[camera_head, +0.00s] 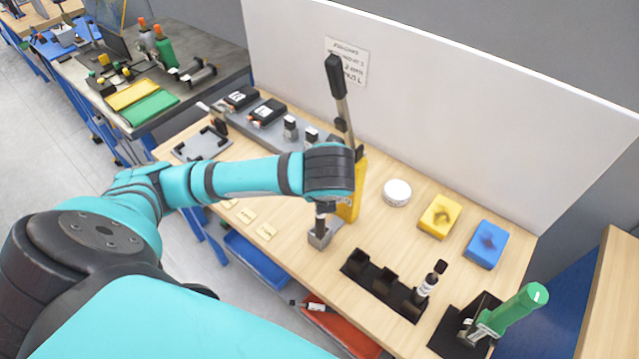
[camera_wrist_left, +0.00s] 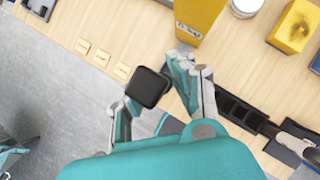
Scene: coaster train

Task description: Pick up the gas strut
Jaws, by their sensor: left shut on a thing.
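My left gripper (camera_head: 322,207) is low over the front of the wooden bench, below my wrist. In the left wrist view, my left gripper (camera_wrist_left: 152,96) has its fingers around a black part (camera_wrist_left: 147,87) with a squarish top, and is shut on it. I cannot tell for sure whether this part is the gas strut, since its length is hidden. A grey block (camera_head: 320,238) shows just below the gripper. My right gripper is not in view.
Close behind stands a yellow body (camera_head: 351,195), with a black-gripped metal lever (camera_head: 336,78) rising above my wrist. A black rack (camera_head: 383,283) with a bottle (camera_head: 428,287) and a green-handled tool (camera_head: 520,308) are to the right. Blue (camera_head: 257,260) and red (camera_head: 340,327) bins sit below.

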